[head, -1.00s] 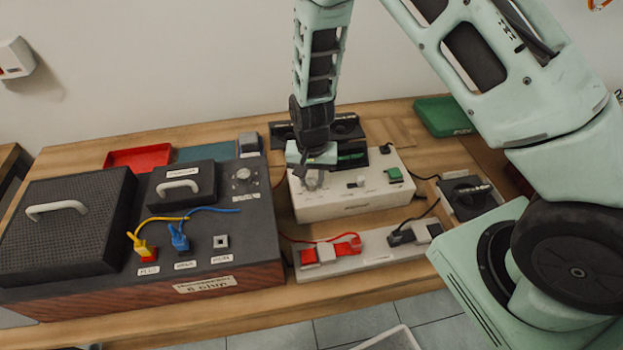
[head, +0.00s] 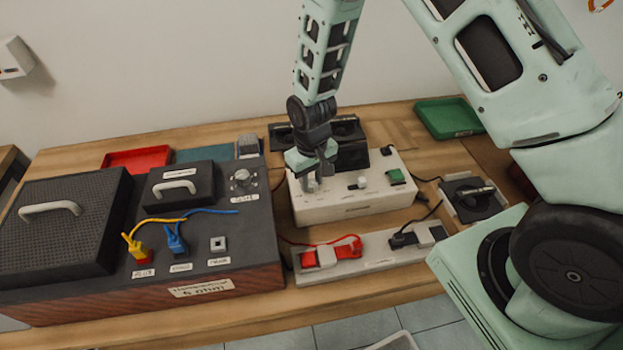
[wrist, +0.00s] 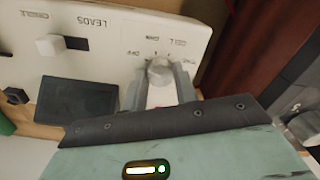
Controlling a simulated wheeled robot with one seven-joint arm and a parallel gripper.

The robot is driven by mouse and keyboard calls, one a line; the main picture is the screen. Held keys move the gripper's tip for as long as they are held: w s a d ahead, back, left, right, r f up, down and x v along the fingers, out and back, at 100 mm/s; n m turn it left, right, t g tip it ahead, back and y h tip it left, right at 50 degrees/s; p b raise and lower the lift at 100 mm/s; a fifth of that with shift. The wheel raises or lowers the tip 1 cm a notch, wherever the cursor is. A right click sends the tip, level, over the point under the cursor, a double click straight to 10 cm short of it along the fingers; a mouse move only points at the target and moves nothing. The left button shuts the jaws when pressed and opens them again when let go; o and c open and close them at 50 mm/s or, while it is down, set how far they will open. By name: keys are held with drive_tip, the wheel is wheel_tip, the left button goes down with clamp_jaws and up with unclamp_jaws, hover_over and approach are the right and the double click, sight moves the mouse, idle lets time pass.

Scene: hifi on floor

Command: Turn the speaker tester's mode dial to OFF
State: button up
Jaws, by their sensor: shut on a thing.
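The speaker tester appears as a white box (head: 352,206) on the bench in the head view. In the wrist view its white panel (wrist: 110,50) shows upside down, with a round grey mode dial (wrist: 160,71) and small printed marks around it. One mark to the dial's upper left seems to read OFF, but the pointer's exact setting is hard to tell. My gripper (wrist: 160,84) is shut on the dial, one finger on each side; in the head view my gripper (head: 318,182) points down at the box's left part and hides the dial.
A dark speaker-like unit (head: 225,247) with yellow and blue plugs stands close on the left. A white strip with red and black connectors (head: 372,262) lies in front. A green tray (head: 448,117) and a red tray (head: 140,160) lie farther back.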

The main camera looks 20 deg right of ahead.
sight(312, 183)
idle(0.4)
drive_tip(key=o, duration=1)
wheel_tip(312, 183, up, 18)
drive_tip(key=shift+f+b, duration=0.25)
drive_tip(key=shift+b, duration=0.85)
